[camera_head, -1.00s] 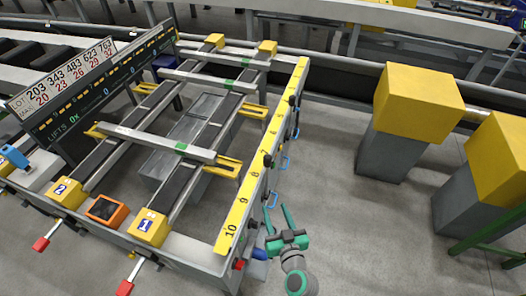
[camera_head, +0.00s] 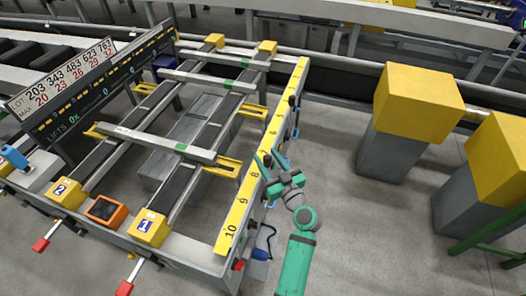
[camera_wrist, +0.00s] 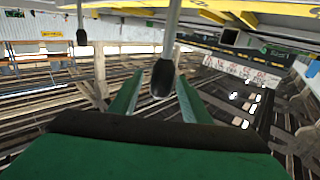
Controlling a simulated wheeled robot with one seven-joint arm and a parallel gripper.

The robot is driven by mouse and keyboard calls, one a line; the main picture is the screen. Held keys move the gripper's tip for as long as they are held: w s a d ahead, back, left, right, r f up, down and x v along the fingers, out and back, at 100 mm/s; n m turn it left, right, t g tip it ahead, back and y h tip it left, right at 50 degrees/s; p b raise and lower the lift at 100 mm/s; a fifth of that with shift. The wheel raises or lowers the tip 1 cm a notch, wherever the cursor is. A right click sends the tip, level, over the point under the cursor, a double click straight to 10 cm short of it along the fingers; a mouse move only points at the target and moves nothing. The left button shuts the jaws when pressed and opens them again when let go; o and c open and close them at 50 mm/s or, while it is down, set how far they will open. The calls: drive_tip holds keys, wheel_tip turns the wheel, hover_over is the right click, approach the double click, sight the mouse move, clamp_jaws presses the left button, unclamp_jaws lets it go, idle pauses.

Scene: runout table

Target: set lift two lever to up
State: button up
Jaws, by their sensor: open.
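My gripper (camera_head: 268,158) is open at the right side of the runout table, by the yellow numbered scale (camera_head: 240,205). In the wrist view a black lever knob (camera_wrist: 162,78) on a grey rod lies between my open green fingers (camera_wrist: 157,98); I cannot tell whether they touch it. A second black-knobbed lever (camera_wrist: 81,37) shows to the left, clear of my fingers. In the head view another black knob (camera_head: 292,100) shows farther along the same side. No label tells which lever belongs to lift two.
Red-handled levers (camera_head: 40,244) stick out at the table's front, below yellow boxes marked 2 (camera_head: 66,193) and 1 (camera_head: 149,229). A board (camera_head: 85,85) reads LIFTS. Grey pedestals with yellow tops (camera_head: 418,100) stand at the right. The floor between is free.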

drive_tip(key=shift+x, duration=1.8)
drive_tip(key=shift+a, duration=0.15)
drive_tip(key=shift+c, duration=0.3)
clamp_jaws()
